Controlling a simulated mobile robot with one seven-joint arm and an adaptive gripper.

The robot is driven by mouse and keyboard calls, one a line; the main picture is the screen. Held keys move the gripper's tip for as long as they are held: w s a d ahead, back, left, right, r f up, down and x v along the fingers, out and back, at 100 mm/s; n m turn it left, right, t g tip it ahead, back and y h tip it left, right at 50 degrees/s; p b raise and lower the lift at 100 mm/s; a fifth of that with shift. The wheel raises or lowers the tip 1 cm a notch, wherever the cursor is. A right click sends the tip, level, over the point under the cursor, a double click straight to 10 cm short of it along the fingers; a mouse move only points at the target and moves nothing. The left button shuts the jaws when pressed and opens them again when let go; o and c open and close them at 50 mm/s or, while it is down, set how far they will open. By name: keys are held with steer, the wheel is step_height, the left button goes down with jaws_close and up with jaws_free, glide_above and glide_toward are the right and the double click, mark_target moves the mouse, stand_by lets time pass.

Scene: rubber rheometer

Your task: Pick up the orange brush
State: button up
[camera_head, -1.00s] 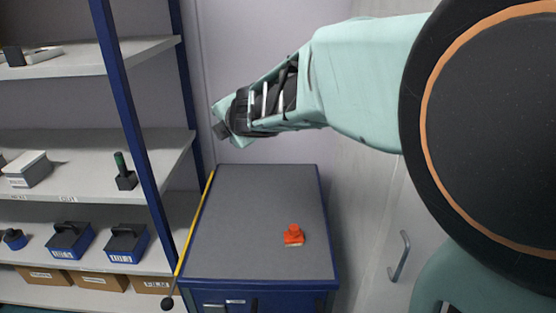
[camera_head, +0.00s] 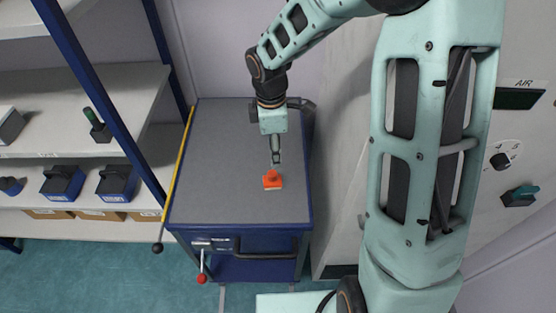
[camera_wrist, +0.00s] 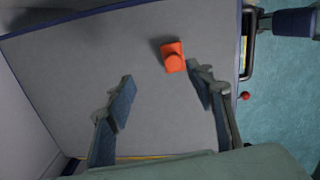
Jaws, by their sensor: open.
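The orange brush (camera_head: 272,180) lies on the grey top of the blue cabinet (camera_head: 215,190), toward its front right. In the wrist view the orange brush (camera_wrist: 173,57) shows from above, with a round knob on a squarish base. My gripper (camera_head: 275,160) points down above the cabinet top, right by the brush in the head view. In the wrist view my gripper (camera_wrist: 162,88) is open and empty, its two fingers spread wide. The brush appears beyond the fingertips, nearer the right finger, not between the fingers. The height of the fingertips above the top is hard to tell.
A shelf rack with blue posts (camera_head: 95,95) stands at the left, holding several blocks and boxes. A yellow rod (camera_head: 178,165) runs along the cabinet's left edge. A pale machine wall with knobs (camera_head: 500,160) stands at the right. The rest of the cabinet top is clear.

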mark_target(272, 173)
steer(key=shift+s+g, duration=0.3)
steer(key=shift+s, duration=0.15)
steer(key=shift+s+a+f, duration=0.1)
steer(key=shift+s+f, duration=0.1)
steer(key=f, duration=1)
steer(key=shift+a+f+p, duration=0.25)
steer(key=shift+a+p, duration=0.05)
steer(key=shift+p, duration=0.05)
steer(key=shift+c, duration=0.2)
steer(key=c, duration=1.2)
steer(key=shift+c, duration=0.2)
steer(key=shift+r, duration=0.1)
